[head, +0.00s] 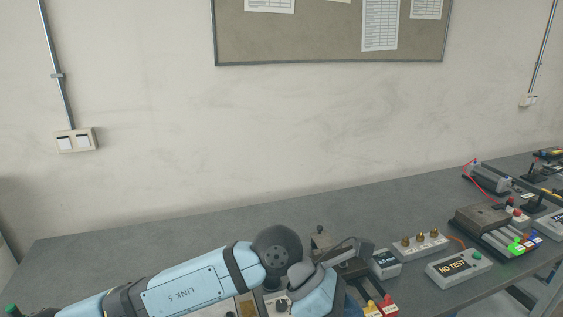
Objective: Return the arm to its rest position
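My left arm (195,290) comes in from the lower left, light blue with dark bands. It reaches across the front of the grey bench (140,250) to a dark round joint. Its wrist part bends down to the bottom edge of the view. My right arm and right gripper do not show.
More devices (485,218) fill the right end. The bench's back left is clear.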

